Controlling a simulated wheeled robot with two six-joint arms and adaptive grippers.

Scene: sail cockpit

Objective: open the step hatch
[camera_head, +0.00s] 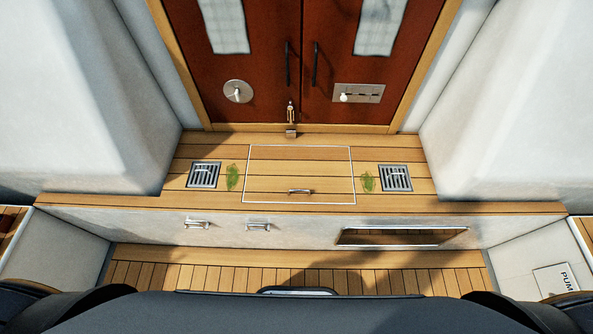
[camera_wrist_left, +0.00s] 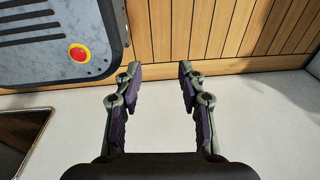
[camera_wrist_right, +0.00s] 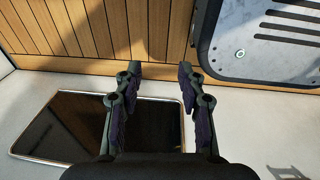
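The step hatch (camera_head: 298,166) is a wooden panel with a thin white outline, set into the teak step in the head view. It lies flush and closed. Its small metal handle (camera_head: 300,191) is near the front edge. My left gripper (camera_wrist_left: 160,72) is open and empty in the left wrist view, over a white surface and wooden slats. My right gripper (camera_wrist_right: 160,72) is open and empty in the right wrist view, partly over a dark framed opening (camera_wrist_right: 60,125). Neither gripper shows in the head view. The hatch is not recognisable in the wrist views.
Red-brown doors (camera_head: 250,70) stand behind the step. Metal grates (camera_head: 204,175) and (camera_head: 395,178) flank the hatch, with green clumps (camera_head: 233,177) beside them. The white riser has two handles (camera_head: 197,224) and a framed opening (camera_head: 400,237). The slatted floor (camera_head: 300,258) in front is clear.

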